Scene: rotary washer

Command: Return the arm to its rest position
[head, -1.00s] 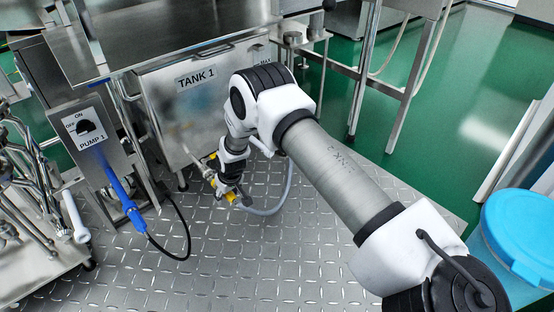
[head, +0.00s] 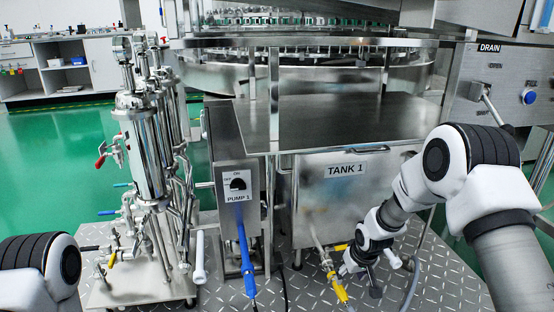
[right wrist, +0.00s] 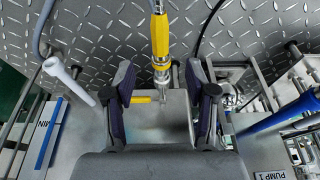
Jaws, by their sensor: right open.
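My right arm comes in from the right in the head view. My right gripper (head: 360,276) is low in front of the tank labelled TANK 1 (head: 318,190). In the right wrist view its two fingers (right wrist: 160,80) are spread apart with nothing held between them. A hose fitting with a yellow sleeve (right wrist: 160,38) and a yellow lever (right wrist: 141,99) lies in the gap's line of sight; whether the fingers touch it I cannot tell. The yellow sleeve also shows in the head view (head: 338,286), just left of the gripper. Only part of my left arm shows; its gripper is out of frame.
A steel filter and pipe stand (head: 138,150) is further left. A DRAIN panel (head: 490,85) is at upper right. Green floor (head: 60,125) is open at left.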

